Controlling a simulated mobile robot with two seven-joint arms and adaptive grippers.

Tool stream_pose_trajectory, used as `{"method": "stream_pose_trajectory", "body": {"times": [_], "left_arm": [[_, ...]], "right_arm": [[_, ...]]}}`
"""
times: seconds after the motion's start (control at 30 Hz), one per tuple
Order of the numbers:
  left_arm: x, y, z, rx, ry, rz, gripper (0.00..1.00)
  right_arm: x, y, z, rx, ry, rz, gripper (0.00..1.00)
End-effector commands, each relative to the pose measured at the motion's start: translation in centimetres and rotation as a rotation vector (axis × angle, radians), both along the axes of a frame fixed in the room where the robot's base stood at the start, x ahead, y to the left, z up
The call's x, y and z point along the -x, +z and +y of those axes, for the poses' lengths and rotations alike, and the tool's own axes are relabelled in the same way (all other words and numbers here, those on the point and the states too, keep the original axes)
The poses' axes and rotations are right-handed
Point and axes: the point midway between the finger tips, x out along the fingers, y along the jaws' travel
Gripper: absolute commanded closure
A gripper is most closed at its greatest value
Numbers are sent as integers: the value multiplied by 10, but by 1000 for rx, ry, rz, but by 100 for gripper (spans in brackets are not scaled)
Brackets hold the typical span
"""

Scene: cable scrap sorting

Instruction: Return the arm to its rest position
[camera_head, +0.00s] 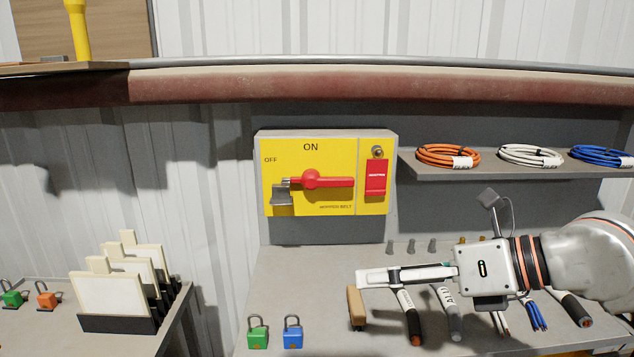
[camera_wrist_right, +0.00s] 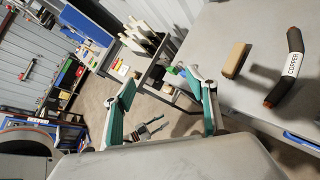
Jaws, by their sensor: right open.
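My right arm (camera_head: 590,262) comes in from the right, low over the grey bench (camera_head: 290,285). Its gripper (camera_head: 362,280) points left, with its fingers apart and nothing between them. In the right wrist view the two green-lined fingers (camera_wrist_right: 165,104) are spread wide. A wooden block (camera_head: 356,308) is just below the fingertips in the head view; it also shows in the right wrist view (camera_wrist_right: 236,60), clear of the fingers.
Cable pieces lie under my right arm, including a black one labelled COPPER (camera_wrist_right: 290,68). A green padlock (camera_head: 257,333) and a blue padlock (camera_head: 292,332) are at the front. A yellow switch box (camera_head: 335,205) and a cable shelf (camera_head: 500,171) are behind. Open bench lies left of the gripper.

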Motion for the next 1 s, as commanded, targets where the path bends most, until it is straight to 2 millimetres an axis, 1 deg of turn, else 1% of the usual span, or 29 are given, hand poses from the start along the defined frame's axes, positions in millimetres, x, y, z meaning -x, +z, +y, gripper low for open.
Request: {"method": "stream_pose_trajectory", "body": {"times": [0.03, 0.1, 0.2, 0.27, 0.37, 0.43, 0.5, 0.57, 0.67, 0.7, 0.77, 0.8, 0.87, 0.9, 0.97, 1.0], "left_arm": [[2, 1, 0, 2, 0, 3, 68], [4, 1, -1, 3, -1, 10, 68], [8, 1, -3, 7, -1, 15, 68], [10, 3, -4, 11, -2, 18, 68], [13, 4, -6, 15, -2, 22, 68], [13, 6, -7, 19, -2, 23, 68], [13, 8, -7, 21, -1, 22, 68], [13, 9, -7, 22, -1, 21, 68], [13, 10, -7, 24, 0, 24, 68], [13, 10, -7, 25, 1, 24, 68], [12, 12, -7, 26, 2, 24, 68], [12, 13, -7, 27, 2, 23, 68], [11, 15, -8, 30, 3, 20, 68], [11, 17, -8, 31, 3, 19, 68], [10, 19, -8, 33, 4, 17, 68], [10, 20, -8, 35, 4, 16, 68]], "right_arm": [[12, -8, 17, -80, 54, 65, 43], [28, -12, 37, -208, 119, 148, 43], [45, -10, 56, -409, 179, 265, 43], [50, -7, 62, -537, 193, 335, 43], [50, -3, 64, -758, 178, 453, 43], [43, -4, 58, -914, 139, 534, 43], [33, -11, 48, -1068, 77, 616, 43], [22, -23, 37, -1195, 6, 689, 43], [4, -56, 12, -1394, -151, 805, 43], [-2, -75, 1, -1468, -228, 854, 43], [-8, -109, -16, -1571, -353, 926, 43], [-10, -134, -27, -1631, -444, 973, 43], [-8, -173, -43, -1708, -581, 1040, 43], [-4, -199, -51, -1749, -668, 1081, 43], [6, -238, -63, -1798, -802, 1141, 43], [15, -263, -70, -1826, -887, 1180, 43]]}}
